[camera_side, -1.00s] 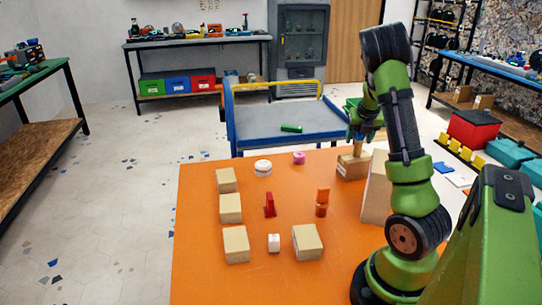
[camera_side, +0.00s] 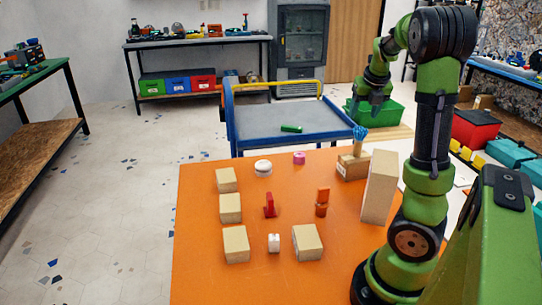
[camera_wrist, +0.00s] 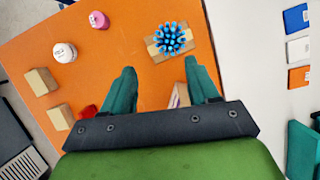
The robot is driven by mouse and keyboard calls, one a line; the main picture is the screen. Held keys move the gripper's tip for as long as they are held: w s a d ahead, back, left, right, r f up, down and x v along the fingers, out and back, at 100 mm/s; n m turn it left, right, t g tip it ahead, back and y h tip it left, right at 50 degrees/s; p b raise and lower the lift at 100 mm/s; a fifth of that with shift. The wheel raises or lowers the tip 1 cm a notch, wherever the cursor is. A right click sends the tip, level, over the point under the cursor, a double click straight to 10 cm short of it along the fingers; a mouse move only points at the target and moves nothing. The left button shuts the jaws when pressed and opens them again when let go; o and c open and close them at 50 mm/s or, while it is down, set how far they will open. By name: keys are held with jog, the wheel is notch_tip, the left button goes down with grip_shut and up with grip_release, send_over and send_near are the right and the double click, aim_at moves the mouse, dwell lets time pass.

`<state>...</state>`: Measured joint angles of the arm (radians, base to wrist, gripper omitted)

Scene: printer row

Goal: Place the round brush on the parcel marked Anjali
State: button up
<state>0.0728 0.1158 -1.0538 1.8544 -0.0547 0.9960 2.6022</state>
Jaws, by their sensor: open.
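The round brush (camera_side: 360,134), with blue bristles and a wooden handle, stands upright on a cardboard parcel (camera_side: 352,167) at the back right of the orange table. In the wrist view the brush (camera_wrist: 170,38) shows from above, bristles up, over its parcel (camera_wrist: 152,46). My gripper (camera_side: 372,104) is raised above and to the right of the brush, apart from it. Its fingers (camera_wrist: 160,76) are spread with nothing between them. No name is readable on any parcel in view, so I cannot tell which is Anjali's.
Other parcels stand on the orange table (camera_side: 200,277): several at left and front, and a tall box (camera_side: 379,187) by my arm. Small red, white, pink and orange items lie between them. A blue trolley (camera_side: 262,120) stands behind.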

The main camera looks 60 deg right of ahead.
jog(key=w+a+r+n+t+y, duration=0.15)
jog(key=w+a+n, duration=0.25)
jog(key=a+n, duration=0.6)
jog(key=w+a+n+t+y, duration=0.2)
jog(key=w+a+n, duration=0.2)
jog(key=a+n, duration=0.55)
jog(key=s+a+n+y, duration=0.1)
jog(key=s+a+n, duration=0.2)
jog(key=a+n, duration=0.7)
jog(key=s+a+n+t+y, duration=0.1)
jog(key=s+a+n, duration=0.2)
jog(key=a+n, duration=0.7)
jog(key=n, duration=0.3)
jog(key=shift+a, duration=0.15)
